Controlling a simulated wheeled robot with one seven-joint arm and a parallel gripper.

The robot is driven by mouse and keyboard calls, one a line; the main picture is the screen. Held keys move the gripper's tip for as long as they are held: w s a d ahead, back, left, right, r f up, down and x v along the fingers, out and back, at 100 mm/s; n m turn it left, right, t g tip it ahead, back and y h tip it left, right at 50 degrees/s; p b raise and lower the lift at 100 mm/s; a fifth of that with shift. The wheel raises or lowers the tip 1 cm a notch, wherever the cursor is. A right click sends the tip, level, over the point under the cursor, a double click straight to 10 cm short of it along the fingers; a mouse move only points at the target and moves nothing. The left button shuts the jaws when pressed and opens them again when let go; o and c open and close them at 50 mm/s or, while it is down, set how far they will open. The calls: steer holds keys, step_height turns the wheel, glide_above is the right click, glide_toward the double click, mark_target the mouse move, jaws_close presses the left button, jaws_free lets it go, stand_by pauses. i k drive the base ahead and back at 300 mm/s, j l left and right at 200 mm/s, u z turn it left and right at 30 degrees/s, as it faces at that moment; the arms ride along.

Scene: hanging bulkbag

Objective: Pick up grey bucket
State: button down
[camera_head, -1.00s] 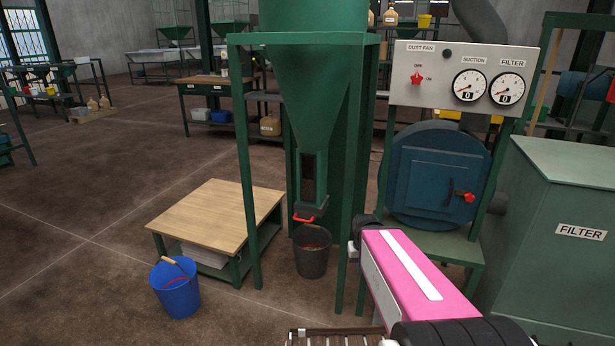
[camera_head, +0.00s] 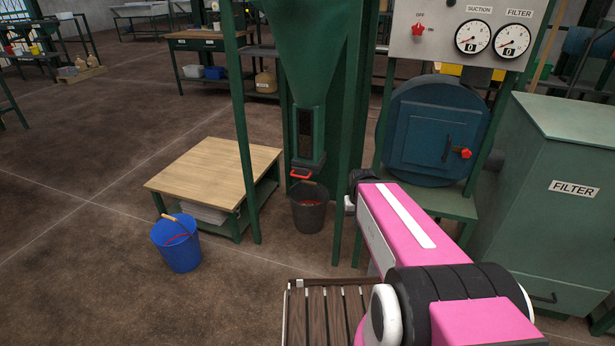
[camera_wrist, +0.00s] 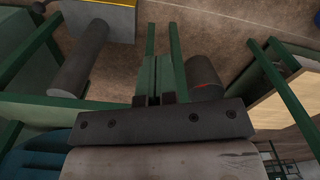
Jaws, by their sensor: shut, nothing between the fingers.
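The dark grey bucket (camera_head: 308,213) stands on the floor under the outlet of the green hopper (camera_head: 305,60), between its green legs. Something reddish shows inside it. It also shows in the wrist view (camera_wrist: 203,72), right of my fingers and apart from them. My gripper (camera_wrist: 154,99) is shut and empty, its two dark fingertips close together at the centre of the wrist view. In the head view my pink arm reaches up to the right of the bucket; the fingers cannot be made out there.
A blue bucket (camera_head: 177,243) stands on the floor at left. A low wood-topped table (camera_head: 215,170) is left of the hopper. A green leg (camera_head: 241,150) stands between table and grey bucket. The blue fan housing (camera_head: 436,130) and green filter cabinet (camera_head: 555,190) are at right. Floor in front is open.

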mark_target(309, 200)
steer(key=j+z, duration=0.5)
steer(key=j, duration=1.3)
steer(key=i+j+z, duration=0.1)
steer(key=j, duration=0.25)
steer(key=i+j+z, duration=0.1)
steer(key=j, duration=0.25)
steer(key=i, duration=0.2)
